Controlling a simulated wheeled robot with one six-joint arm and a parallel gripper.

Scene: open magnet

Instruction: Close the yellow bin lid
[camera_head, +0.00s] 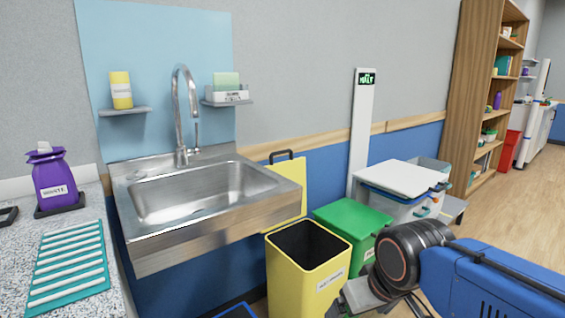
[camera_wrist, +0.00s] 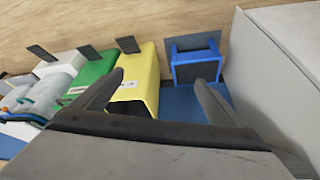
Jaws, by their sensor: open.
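The yellow bin (camera_head: 308,277) stands below the sink's right end in the head view, its dark top opening uncovered. Its yellow lid (camera_head: 291,200) stands upright behind the opening, with a black handle (camera_head: 287,155) at its top edge. The lid is open. My gripper (camera_head: 362,298) is at the lower right of the bin in the head view, partly cut off by the frame. In the wrist view, my gripper (camera_wrist: 158,78) has its fingers spread apart, with nothing held. The yellow bin (camera_wrist: 149,70) shows beyond and between the fingers. I cannot make out the lid there.
A green bin (camera_head: 352,220) with a shut lid stands right of the yellow one. A blue bin (camera_wrist: 196,72) is on its other side. The steel sink (camera_head: 210,210) overhangs at left. Open floor (camera_head: 505,235) lies at right.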

